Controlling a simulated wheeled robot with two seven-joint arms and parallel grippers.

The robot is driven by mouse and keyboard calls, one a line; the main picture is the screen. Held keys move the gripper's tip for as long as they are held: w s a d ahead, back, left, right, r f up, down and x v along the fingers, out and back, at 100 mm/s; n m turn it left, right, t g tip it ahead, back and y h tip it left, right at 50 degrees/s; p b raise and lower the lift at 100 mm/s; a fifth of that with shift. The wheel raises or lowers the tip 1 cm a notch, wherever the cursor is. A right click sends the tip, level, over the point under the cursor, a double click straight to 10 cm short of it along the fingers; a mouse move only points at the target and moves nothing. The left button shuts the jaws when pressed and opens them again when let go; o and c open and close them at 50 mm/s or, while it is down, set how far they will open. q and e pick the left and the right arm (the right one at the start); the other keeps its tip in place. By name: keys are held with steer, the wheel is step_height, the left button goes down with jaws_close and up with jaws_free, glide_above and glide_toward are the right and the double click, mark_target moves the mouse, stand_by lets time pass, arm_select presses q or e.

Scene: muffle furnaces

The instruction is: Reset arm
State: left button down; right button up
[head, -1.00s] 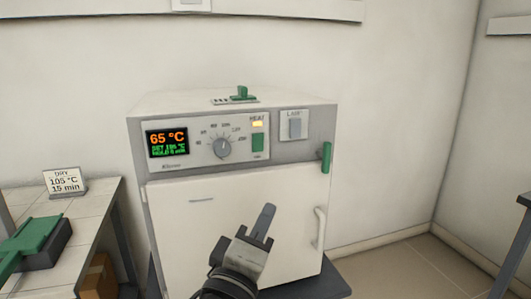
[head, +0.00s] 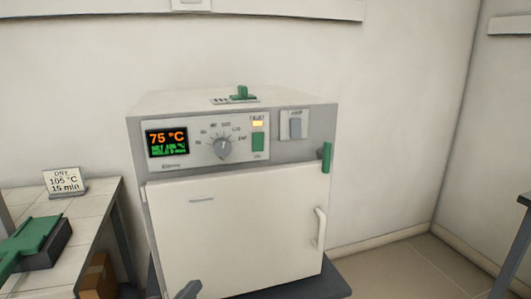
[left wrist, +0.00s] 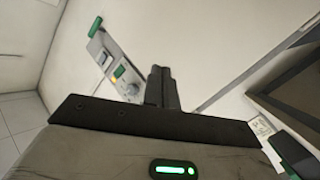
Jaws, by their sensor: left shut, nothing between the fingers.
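My left gripper (head: 188,290) shows only as a dark fingertip at the bottom edge of the head view, in front of the lower left of the furnace door. In the left wrist view its fingers (left wrist: 161,85) are together and empty. The white furnace (head: 235,235) has its door closed. Its display (head: 167,142) reads 75 °C in orange, with smaller green text below. A knob (head: 223,148), a lit amber lamp (head: 257,123) and a green switch (head: 257,142) sit on its panel. My right gripper is in neither view.
A tiled bench (head: 95,199) at the left holds a sign (head: 64,181) reading DRY 105 °C 15 min and a green-topped object (head: 35,236). A brown box (head: 98,278) is under it. A dark table edge (head: 523,200) is at the far right. Floor between is clear.

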arm_select(q)
steer(key=s+a+f+m+g+y, duration=0.1)
steer(key=s+a+f+m+g, duration=0.3)
steer(key=s+f, duration=0.5)
steer(key=s+a+f+m+g+y, duration=0.1)
steer(key=s+a+f+m+g, duration=0.3)
steer(key=s+f, duration=0.5)
steer(key=w+d+r+n+t, duration=0.1)
steer(key=d+n, duration=0.3)
steer(key=d, duration=0.4)
steer(key=shift+w+r+t, duration=0.3)
steer(key=shift+w+t, duration=0.1)
steer(key=shift+t, duration=0.5)
